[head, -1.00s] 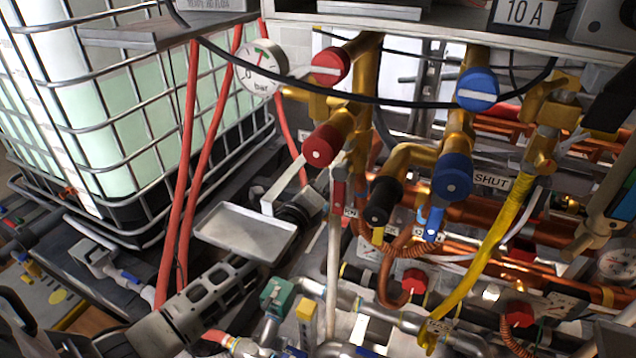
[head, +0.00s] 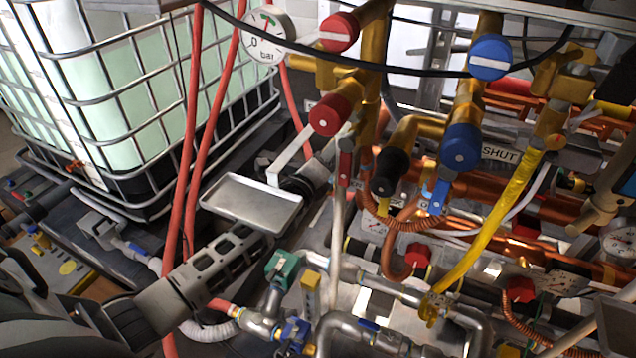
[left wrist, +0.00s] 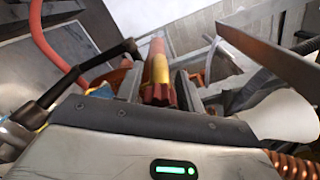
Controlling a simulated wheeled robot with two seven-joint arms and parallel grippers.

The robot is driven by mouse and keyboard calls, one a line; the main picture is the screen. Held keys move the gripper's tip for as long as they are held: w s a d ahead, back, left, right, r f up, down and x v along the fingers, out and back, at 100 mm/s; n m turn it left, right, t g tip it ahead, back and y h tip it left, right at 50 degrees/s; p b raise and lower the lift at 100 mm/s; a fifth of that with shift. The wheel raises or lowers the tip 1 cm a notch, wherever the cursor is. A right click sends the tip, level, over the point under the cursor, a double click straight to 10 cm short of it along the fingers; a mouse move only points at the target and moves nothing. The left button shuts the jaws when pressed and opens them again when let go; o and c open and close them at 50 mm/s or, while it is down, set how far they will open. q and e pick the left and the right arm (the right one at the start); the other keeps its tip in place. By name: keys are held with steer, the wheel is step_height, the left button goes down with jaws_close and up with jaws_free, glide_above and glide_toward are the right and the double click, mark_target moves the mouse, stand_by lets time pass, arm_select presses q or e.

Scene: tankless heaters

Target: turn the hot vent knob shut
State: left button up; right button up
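Two red knobs show on brass pipework in the head view: an upper one (head: 339,32) with a white bar across its face, and a lower one (head: 331,115) with a small white dot. I cannot read which is labelled hot vent. My left gripper (head: 325,152) is just below the lower red knob, its fingers apart. In the left wrist view the open fingers (left wrist: 185,75) stand on either side of a dark red knob end (left wrist: 157,94) with brass behind it. I cannot tell whether they touch it. My right gripper is not visible.
Two blue knobs (head: 490,57) (head: 461,148) and a black knob (head: 391,172) are to the right, near a SHUT label (head: 500,153). A black cable (head: 400,101) crosses in front. A pressure gauge (head: 267,35) and red hoses (head: 190,140) are to the left, before a caged tank (head: 120,90).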

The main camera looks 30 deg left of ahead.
arm_select(q)
steer(key=n, duration=0.5)
steer(key=shift+f+n+b, duration=0.2)
steer(key=shift+n+b, duration=0.1)
steer(key=shift+b, duration=0.05)
steer(key=n, duration=0.4)
steer(key=shift+n, duration=0.3)
steer(key=n, duration=1.1)
steer(key=shift+d+n, duration=0.1)
steer(key=shift+n, duration=0.2)
steer(key=s+d+f+g+h+p, duration=0.1)
steer(key=s+d+f+g+p, duration=0.1)
steer(key=s, duration=0.7)
steer(key=s+d+f+g+h+p, duration=0.1)
steer(key=s+d+f+g+p, duration=0.2)
steer(key=s, duration=0.6)
steer(key=s+d+f+g+h+p, duration=0.1)
steer(key=s+d+f, duration=0.4)
steer(key=s, duration=0.5)
steer(key=shift+d+f+g+p, duration=0.2)
steer(key=shift+d+g+p, duration=0.6)
steer(key=shift+p, duration=0.25)
